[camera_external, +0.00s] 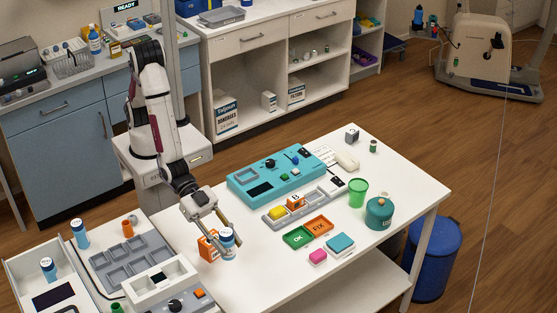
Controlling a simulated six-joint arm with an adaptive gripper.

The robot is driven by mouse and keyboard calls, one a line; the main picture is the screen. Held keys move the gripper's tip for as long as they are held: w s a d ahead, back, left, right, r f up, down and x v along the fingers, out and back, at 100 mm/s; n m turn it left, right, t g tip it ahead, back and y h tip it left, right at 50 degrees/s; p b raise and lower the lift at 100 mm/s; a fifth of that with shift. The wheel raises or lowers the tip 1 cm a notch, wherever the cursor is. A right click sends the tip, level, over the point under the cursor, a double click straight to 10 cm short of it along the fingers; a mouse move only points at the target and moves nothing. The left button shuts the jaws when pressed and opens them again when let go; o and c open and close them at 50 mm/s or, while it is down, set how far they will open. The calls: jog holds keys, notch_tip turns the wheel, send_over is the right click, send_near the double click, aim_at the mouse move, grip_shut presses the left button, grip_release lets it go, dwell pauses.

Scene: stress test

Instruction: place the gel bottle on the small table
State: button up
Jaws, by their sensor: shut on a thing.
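My gripper (222,246) is shut on a small blue-and-white bottle (228,240) at the front left part of the white table (280,282). The bottle looks upright; I cannot tell whether its base touches the table. It may be the gel bottle, but its label is too small to read. An orange box (207,246) stands right beside it, partly hidden by the fingers. Two similar blue-and-white bottles, one at the back (80,234) and one nearer the front (48,269), stand at the lower left.
A teal device (262,191), a grey tray (278,219), green and orange bins (299,238), a green cup (357,192) and a teal jar (379,216) occupy the table's middle and right. A grey compartment tray (105,250) lies left. The table's front stretch is clear.

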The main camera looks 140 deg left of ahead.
jog(key=s+a+r+h, duration=0.1)
jog(key=s+a+r, duration=0.4)
jog(key=s+a, duration=0.1)
jog(key=shift+s+a+r+m, duration=0.2)
jog(key=shift+a+r+m, duration=0.2)
jog(key=shift+a, duration=0.1)
jog(key=shift+d+f, duration=0.1)
jog(key=shift+d, duration=0.05)
dwell(0.3)
